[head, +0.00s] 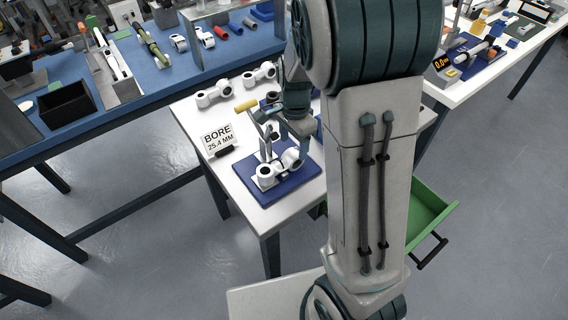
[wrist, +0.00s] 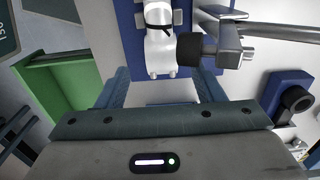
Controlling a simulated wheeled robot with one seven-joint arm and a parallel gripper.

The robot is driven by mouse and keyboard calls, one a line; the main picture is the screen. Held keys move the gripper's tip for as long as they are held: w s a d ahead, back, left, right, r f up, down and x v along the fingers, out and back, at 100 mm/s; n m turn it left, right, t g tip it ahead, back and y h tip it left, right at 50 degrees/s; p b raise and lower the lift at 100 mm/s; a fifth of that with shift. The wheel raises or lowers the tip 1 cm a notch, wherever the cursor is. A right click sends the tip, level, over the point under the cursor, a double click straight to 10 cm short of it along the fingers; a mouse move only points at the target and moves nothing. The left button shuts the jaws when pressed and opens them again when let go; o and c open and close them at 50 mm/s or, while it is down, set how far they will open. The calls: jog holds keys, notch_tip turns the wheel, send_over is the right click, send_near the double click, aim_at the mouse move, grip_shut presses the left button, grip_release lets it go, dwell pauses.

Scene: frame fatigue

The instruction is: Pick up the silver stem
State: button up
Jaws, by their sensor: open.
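A pale, white-silver stem (head: 278,170) lies on a blue fixture (head: 290,187) on the white table. In the wrist view the stem (wrist: 159,45) lies just ahead of the gap between my fingers, with a dark band across it. Several similar pale stems are in view, so I cannot tell by colour alone which one is called silver. My gripper (wrist: 160,82) is open and empty, its fingers apart near the stem's end. In the head view my arm partly hides the fixture. A clamp with a yellow handle (head: 246,105) stands at the fixture; its black tip (wrist: 190,50) is beside the stem.
Two pale stems (head: 213,93) lie behind the fixture. A sign reading BORE 25.4 MM (head: 217,138) stands left of it. A green drawer (head: 432,207) hangs open at the right. The blue bench (head: 150,88) holds a black bin (head: 66,104) and several parts.

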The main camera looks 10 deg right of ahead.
aim_at(293, 153)
jog(key=shift+w+f, duration=0.1)
jog(key=shift+f, duration=2.55)
jog(key=c, duration=1.1)
